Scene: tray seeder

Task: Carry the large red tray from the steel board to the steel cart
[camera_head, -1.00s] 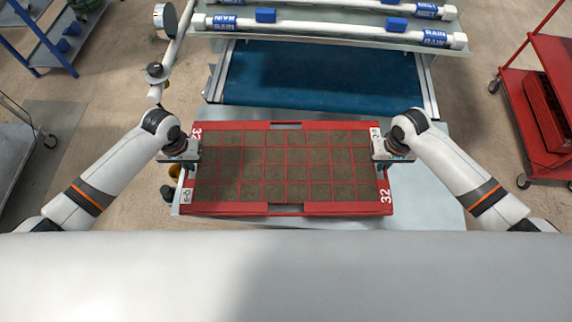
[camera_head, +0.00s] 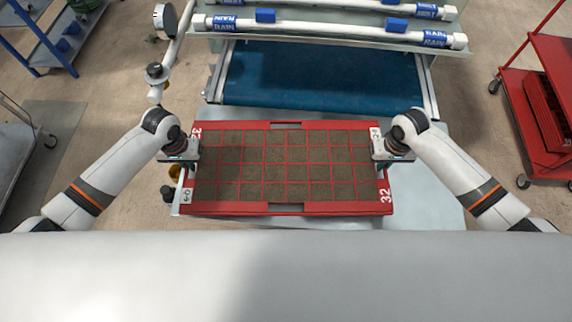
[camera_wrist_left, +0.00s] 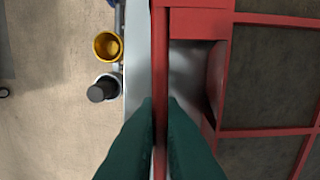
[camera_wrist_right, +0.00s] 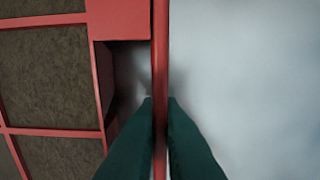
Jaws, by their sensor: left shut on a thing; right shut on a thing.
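The large red tray (camera_head: 343,209) has a grid of cells filled with brown soil and lies over the steel board (camera_head: 440,190). My left gripper (camera_head: 186,160) is shut on the tray's left rim; the rim (camera_wrist_left: 160,60) runs between its green fingers in the left wrist view. My right gripper (camera_head: 385,158) is shut on the tray's right rim, and that rim (camera_wrist_right: 160,60) sits between the fingers in the right wrist view. I cannot tell whether the tray touches the board. A grey steel cart (camera_head: 22,135) stands at the far left, partly cut off.
A blue conveyor belt (camera_head: 320,75) with white pipes lies just behind the board. A red cart (camera_head: 545,100) with stacked red trays stands at the right, a blue rack (camera_head: 50,40) at the upper left. Yellow and dark cups (camera_wrist_left: 107,46) sit beside the board's left edge.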

